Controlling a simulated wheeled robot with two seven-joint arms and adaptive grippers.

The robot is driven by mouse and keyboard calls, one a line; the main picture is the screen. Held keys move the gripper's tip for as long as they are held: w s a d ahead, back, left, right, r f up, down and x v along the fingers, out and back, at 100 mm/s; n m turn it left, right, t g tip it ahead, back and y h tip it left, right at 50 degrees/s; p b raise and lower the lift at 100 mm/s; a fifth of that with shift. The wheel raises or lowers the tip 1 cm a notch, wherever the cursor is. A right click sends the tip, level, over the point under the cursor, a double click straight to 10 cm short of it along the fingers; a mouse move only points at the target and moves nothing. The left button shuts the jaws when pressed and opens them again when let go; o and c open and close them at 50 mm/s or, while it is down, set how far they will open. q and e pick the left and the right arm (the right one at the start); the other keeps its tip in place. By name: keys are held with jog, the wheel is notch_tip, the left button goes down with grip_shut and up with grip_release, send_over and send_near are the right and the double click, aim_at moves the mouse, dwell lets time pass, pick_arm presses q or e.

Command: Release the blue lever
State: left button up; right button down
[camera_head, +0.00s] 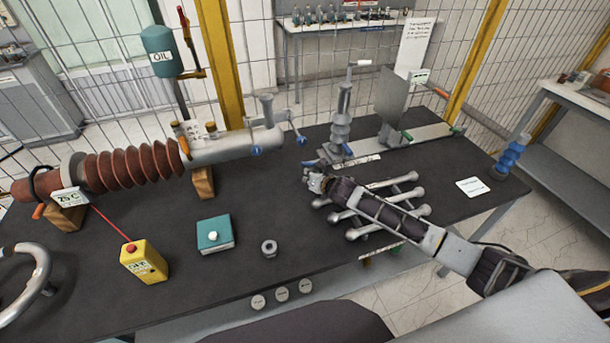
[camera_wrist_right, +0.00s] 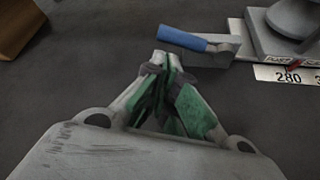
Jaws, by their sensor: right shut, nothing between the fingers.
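The blue lever (camera_wrist_right: 182,38) shows in the right wrist view, sticking out to the left from a grey metal base with a white "280" label. In the head view it is small, beside the foot of the grey insulator stand (camera_head: 341,130). My right gripper (camera_wrist_right: 166,62) is shut and empty, its fingertips just below the lever in the wrist view. I cannot tell whether they touch it. In the head view the right gripper (camera_head: 312,180) reaches in from the right, in front of the stand's foot. My left gripper is not in view.
A large brown ribbed bushing (camera_head: 125,168) lies on wooden blocks (camera_head: 203,183) at the left. Grey rods (camera_head: 400,215) lie under my right forearm. A yellow button box (camera_head: 145,262), a teal box (camera_head: 215,235) and a metal nut (camera_head: 269,248) stand on the dark table (camera_head: 310,265).

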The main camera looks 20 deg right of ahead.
jog(key=shift+x, duration=1.6)
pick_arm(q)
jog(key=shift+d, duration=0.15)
pick_arm(e)
jog(key=shift+a+r, duration=0.15)
jog(key=shift+a, duration=0.05)
